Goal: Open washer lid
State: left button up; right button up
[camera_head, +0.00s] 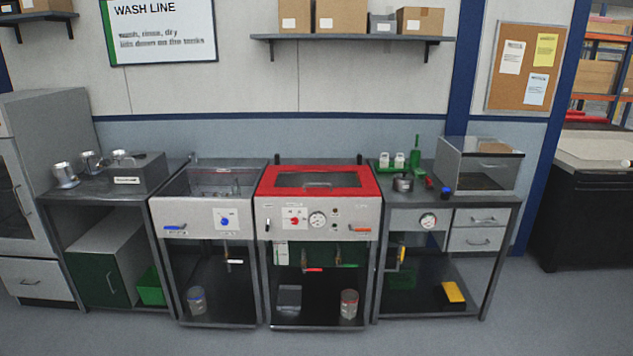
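The washer (343,217) is the middle-right unit of the wash line, with a light front panel carrying a red knob, a round gauge and an orange-red handle. Its red-framed lid (366,183) has a dark window and lies flat over the top, shut. A pale bar, perhaps the lid handle (318,184), shows near the window's front edge. Neither of my grippers is in view, and nothing touches the lid.
A tank (181,216) with a blue knob stands directly left of the washer. A bench (407,220) with small tools and a clear-sided box (487,166) adjoins on the right. A shelf (352,39) with cartons hangs above. The floor in front is clear.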

aim_at(266, 188)
jog(key=i+j, duration=0.1)
jog(key=i, duration=1.5)
jog(key=i+j+z, duration=0.1)
jog(key=i+j, duration=1.1)
jog(key=j, duration=0.1)
